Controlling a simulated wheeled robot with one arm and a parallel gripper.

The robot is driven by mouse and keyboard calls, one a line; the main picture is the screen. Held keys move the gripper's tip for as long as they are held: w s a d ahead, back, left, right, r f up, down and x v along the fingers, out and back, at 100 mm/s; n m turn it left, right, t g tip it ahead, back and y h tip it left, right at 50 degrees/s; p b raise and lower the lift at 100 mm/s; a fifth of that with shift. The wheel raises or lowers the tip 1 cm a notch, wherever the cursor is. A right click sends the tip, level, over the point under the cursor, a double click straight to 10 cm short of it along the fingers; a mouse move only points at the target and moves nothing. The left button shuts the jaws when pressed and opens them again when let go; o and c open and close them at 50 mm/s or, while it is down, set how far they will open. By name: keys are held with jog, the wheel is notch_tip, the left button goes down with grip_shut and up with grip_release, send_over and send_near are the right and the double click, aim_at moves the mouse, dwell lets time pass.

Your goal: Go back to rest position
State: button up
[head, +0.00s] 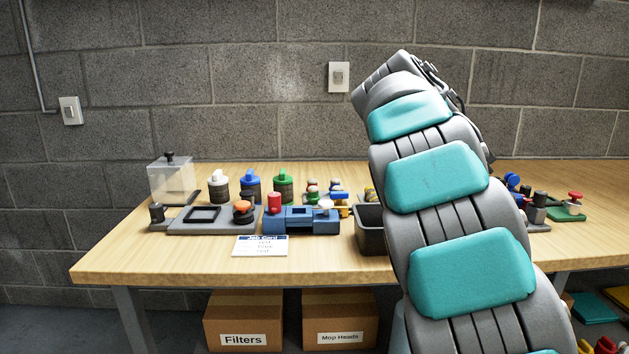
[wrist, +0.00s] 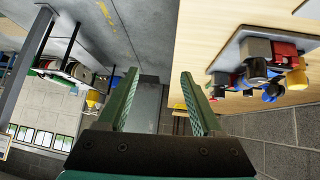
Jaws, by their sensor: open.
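My gripper (wrist: 157,100) shows in the wrist view with its two green fingers spread apart and nothing between them. It is open and empty, held clear of the table. In the head view my grey and teal arm rises in front of the right half of the table, and the gripper itself is hidden behind it. The wooden table (head: 330,263) stands against the block wall. The wrist view looks past the table edge toward the room, with the picture turned over.
On the table are a blue fixture (head: 300,219), a dark bin (head: 371,238), a job card (head: 260,246), a clear box (head: 171,182) and several colored-top containers (head: 284,188). Boxes (head: 243,318) sit below. My arm hides part of the table. The front left strip is clear.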

jog(key=s+a+f+n+y, duration=0.3)
jog(key=s+a+f+n, duration=0.3)
jog(key=s+f, duration=0.3)
jog(key=s+a+f+n+y, duration=0.3)
jog(key=s+a+f+n, duration=0.3)
jog(key=s+f, duration=0.3)
jog(key=s+a+f+n+y, duration=0.2)
jog(key=s+a+f+n, duration=0.4)
jog(key=s, duration=0.8)
notch_tip(320, 180, down, 3)
jog(key=shift+s+r+g+y, duration=0.1)
jog(key=shift+s+g+y, duration=0.2)
jog(key=shift+s+y, duration=0.1)
